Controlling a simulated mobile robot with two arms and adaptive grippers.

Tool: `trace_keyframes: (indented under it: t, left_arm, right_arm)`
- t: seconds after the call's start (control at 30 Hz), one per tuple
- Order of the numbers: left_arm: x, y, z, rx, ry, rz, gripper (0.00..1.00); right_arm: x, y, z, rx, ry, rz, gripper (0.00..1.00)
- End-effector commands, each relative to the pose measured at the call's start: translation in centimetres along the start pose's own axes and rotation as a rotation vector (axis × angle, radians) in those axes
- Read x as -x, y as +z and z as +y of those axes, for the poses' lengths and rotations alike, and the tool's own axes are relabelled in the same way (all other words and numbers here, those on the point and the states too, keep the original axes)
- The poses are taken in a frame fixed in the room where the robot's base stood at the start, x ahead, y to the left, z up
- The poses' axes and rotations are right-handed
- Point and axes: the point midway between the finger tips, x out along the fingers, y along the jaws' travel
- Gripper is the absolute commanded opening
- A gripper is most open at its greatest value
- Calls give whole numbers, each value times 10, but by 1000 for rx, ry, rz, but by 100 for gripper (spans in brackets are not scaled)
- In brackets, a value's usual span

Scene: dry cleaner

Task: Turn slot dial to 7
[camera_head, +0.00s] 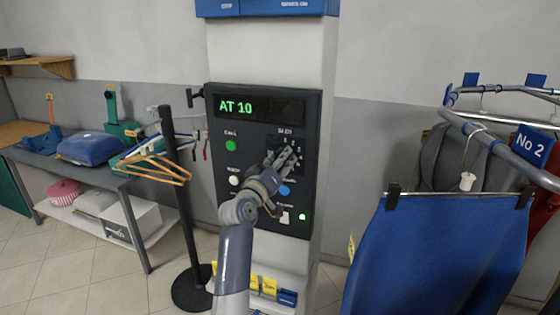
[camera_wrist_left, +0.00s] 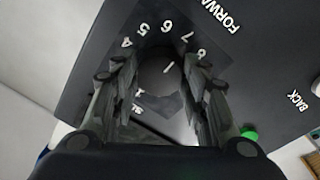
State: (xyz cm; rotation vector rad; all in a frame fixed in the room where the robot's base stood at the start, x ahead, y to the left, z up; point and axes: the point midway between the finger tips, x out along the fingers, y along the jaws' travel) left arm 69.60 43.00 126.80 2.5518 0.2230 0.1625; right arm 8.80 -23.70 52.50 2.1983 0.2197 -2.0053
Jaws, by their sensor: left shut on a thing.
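A dark control panel (camera_head: 262,155) on a pale column has a green display (camera_head: 262,107) reading "AT 10". My left gripper (camera_head: 284,158) is at the slot dial on the panel's upper right and hides most of it. In the left wrist view, the fingers of my left gripper (camera_wrist_left: 163,95) are shut on either side of the round black slot dial (camera_wrist_left: 158,72). Its white mark points up and right, roughly toward the printed 7. The numbers 4 to 8 show around the dial; others are partly hidden. My right gripper is not in view.
Green (camera_head: 231,146), white (camera_head: 234,181) and blue buttons and a white switch (camera_head: 285,217) sit near the dial. A black post (camera_head: 176,215) with hangers (camera_head: 152,168) stands left. A garment rail with a blue skirt (camera_head: 430,255) stands right.

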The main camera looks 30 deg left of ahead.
Motion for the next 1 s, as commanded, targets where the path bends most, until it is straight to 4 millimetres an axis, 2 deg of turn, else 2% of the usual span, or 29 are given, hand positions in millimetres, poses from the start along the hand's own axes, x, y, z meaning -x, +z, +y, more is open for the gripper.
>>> trace_keyframes:
  t: [0.37,0.4,0.5,0.87,1.0]
  left_arm:
    - [0,-1,0,4,0,3,17]
    - [0,-1,0,4,0,3,43]
    - [0,-1,0,4,0,3,61]
    - [2,0,0,3,0,1,61]
    - [12,0,-1,2,-1,1,61]
  right_arm:
    - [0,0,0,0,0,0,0]
    - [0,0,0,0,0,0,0]
    - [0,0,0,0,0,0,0]
    - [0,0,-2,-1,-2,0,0]
    - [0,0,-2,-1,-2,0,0]
